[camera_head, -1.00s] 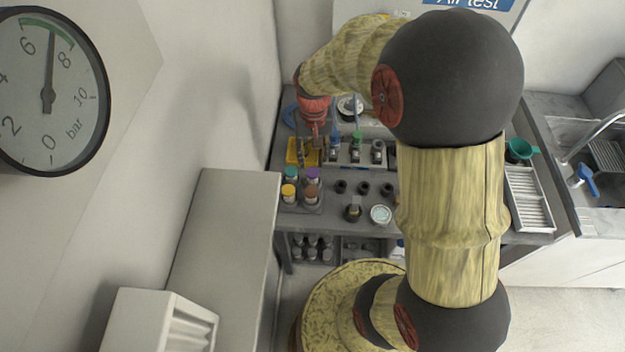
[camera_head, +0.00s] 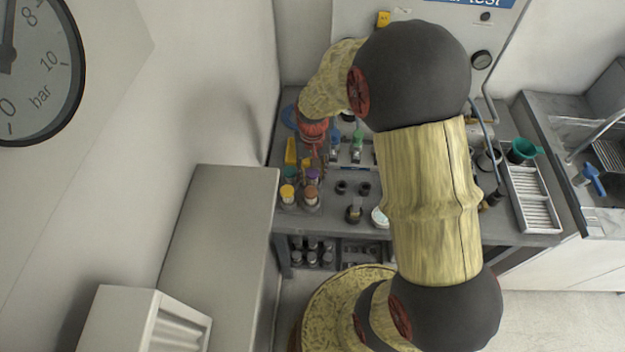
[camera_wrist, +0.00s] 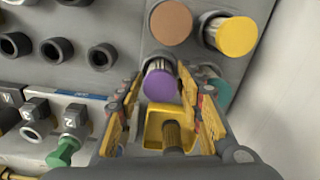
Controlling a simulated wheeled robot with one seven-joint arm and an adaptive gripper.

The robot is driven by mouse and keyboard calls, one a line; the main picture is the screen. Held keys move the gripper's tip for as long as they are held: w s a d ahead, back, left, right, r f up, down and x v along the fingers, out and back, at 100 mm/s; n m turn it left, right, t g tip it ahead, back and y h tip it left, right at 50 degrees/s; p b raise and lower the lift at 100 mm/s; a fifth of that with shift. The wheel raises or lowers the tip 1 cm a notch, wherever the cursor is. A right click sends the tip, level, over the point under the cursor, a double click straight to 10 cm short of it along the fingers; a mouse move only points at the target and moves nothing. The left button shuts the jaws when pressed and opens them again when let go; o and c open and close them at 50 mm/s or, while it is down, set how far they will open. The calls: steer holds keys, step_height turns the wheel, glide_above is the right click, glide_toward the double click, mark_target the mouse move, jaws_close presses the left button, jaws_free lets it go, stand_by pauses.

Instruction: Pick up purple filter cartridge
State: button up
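The purple filter cartridge (camera_head: 313,174) stands in a grey rack on the bench, beside teal, yellow and brown-capped ones. In the wrist view the purple cap (camera_wrist: 161,87) lies between the two fingers of my gripper (camera_wrist: 160,82). The fingers are spread, with a gap visible on either side of the cap. In the head view my gripper (camera_head: 313,158) points down just behind and above the cartridge, its fingertips small and partly merged with the rack. I cannot tell whether a finger touches a neighbouring cartridge.
The yellow cartridge (camera_wrist: 236,36), brown cartridge (camera_wrist: 171,23) and teal cartridge (camera_wrist: 219,93) stand close by. A yellow bin (camera_wrist: 155,127) with a dark part inside lies beneath my gripper in the wrist view. Black round sockets (camera_wrist: 57,50) and valves (camera_wrist: 73,118) are at the left.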

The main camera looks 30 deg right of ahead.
steer(key=shift+c, duration=0.8)
steer(key=c, duration=0.8)
steer(key=shift+o, duration=0.2)
